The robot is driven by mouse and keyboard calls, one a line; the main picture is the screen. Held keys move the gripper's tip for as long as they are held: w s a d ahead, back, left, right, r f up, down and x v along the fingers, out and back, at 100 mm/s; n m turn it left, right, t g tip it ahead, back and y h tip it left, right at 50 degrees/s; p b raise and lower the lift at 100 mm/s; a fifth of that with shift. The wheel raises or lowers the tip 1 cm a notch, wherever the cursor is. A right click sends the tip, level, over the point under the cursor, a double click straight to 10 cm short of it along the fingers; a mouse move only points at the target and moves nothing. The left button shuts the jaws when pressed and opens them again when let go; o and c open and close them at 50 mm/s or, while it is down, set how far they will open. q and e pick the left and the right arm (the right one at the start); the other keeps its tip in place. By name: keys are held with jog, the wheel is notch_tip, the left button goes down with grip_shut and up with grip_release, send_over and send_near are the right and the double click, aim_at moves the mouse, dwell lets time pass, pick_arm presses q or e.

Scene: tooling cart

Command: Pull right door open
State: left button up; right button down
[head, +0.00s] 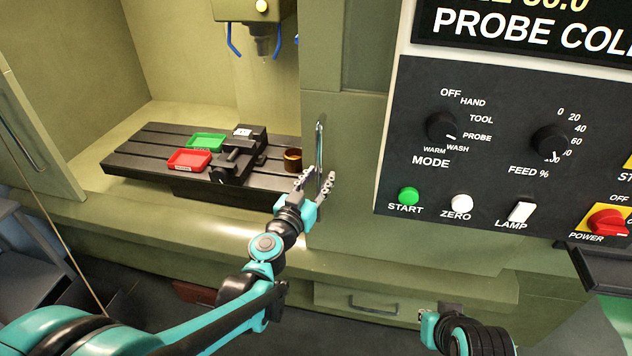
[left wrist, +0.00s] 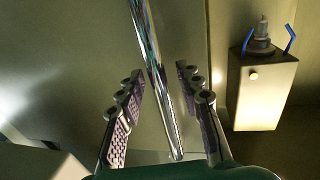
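The right door (head: 345,215) is the olive-green panel to the right of the machine opening. It carries a vertical chrome bar handle (head: 320,145), which also shows in the left wrist view (left wrist: 150,50). My left gripper (head: 319,178) is at the lower part of the handle. Its fingers are apart, one on each side of the bar, and gaps show between bar and pads in the left wrist view. My right gripper (head: 438,322) is low at the bottom centre-right, away from the door; its fingers do not show clearly.
The opening left of the door shows a slotted table (head: 130,160) with a green tray (head: 207,142), a red tray (head: 190,160) and a black vise (head: 235,160). A control panel (head: 490,140) stands to the right. A drawer (head: 370,303) is below.

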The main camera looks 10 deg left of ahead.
pick_arm(q)
jog(key=v, duration=1.2)
